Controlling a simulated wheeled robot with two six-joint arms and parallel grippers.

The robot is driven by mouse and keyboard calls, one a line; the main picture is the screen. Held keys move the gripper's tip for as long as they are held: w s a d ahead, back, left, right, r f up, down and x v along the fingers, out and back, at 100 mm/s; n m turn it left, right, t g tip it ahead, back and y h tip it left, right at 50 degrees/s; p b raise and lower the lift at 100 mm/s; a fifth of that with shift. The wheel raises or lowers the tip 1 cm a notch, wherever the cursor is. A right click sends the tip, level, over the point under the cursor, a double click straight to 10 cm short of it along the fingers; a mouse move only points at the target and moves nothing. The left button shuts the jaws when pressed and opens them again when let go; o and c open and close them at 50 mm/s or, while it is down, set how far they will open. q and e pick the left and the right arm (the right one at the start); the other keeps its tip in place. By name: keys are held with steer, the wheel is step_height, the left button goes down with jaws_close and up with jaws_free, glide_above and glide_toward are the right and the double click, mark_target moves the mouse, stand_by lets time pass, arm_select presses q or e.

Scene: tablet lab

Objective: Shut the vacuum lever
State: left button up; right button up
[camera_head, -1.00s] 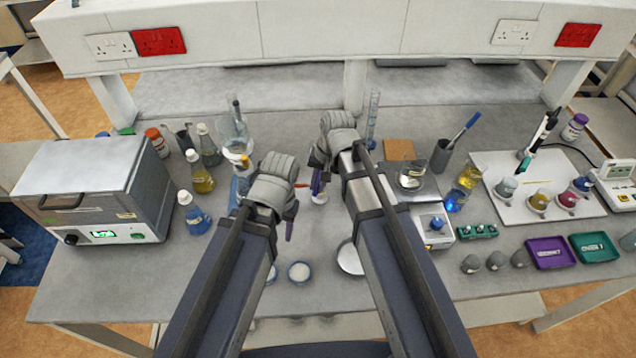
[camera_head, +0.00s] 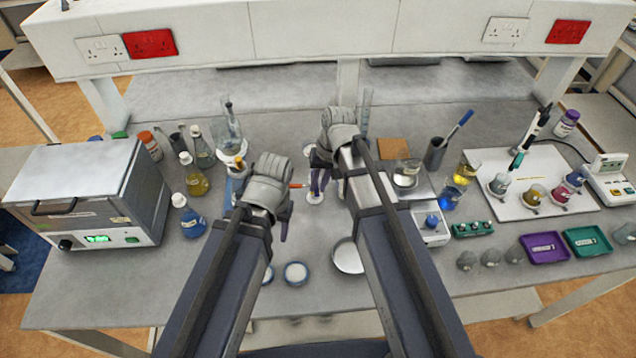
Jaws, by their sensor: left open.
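A small orange piece (camera_head: 297,185) shows just right of my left gripper, in the middle of the bench. It may be the vacuum lever, but it is too small to tell, and its mount is mostly hidden. My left gripper (camera_head: 284,222) is open and empty beside it, pointing down over the bench. My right gripper (camera_head: 319,178) points down to the right of the orange piece, above a small white round base (camera_head: 314,198). Its dark fingers are partly covered by its own body, and their opening is unclear.
A flask with a funnel (camera_head: 229,128) stands behind my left gripper. Bottles, including a blue one (camera_head: 190,222), and a grey oven (camera_head: 88,195) are at the left. A balance (camera_head: 431,226) and beakers stand right of my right arm. A round dish (camera_head: 347,259) lies between my arms.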

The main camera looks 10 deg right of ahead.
steer(key=o, duration=0.4)
steer(key=shift+c, duration=0.2)
arm_select(q)
step_height(320, 180, up, 8)
steer(key=p, duration=0.7)
steer(key=shift+f+p, duration=0.2)
steer(key=shift+p, duration=0.15)
arm_select(e)
step_height(320, 180, up, 8)
steer(key=d, duration=0.1)
steer(key=shift+d+f, duration=0.15)
steer(key=shift+d, duration=0.1)
arm_select(q)
steer(key=shift+f, duration=0.1)
arm_select(e)
steer(key=shift+f, duration=0.1)
arm_select(q)
step_height(320, 180, down, 12)
steer(key=b, duration=1.2)
arm_select(e)
steer(key=s+f+n+h, duration=0.1)
steer(key=s+f, duration=0.3)
steer(key=s+a+f+n+h, duration=0.1)
steer(key=s+f, duration=0.3)
steer(key=s, duration=0.1)
steer(key=s+a+f+n+h, duration=0.1)
steer(key=s+f, duration=0.3)
steer(key=shift+s+f+n, duration=0.15)
steer(key=shift+s+n, duration=0.15)
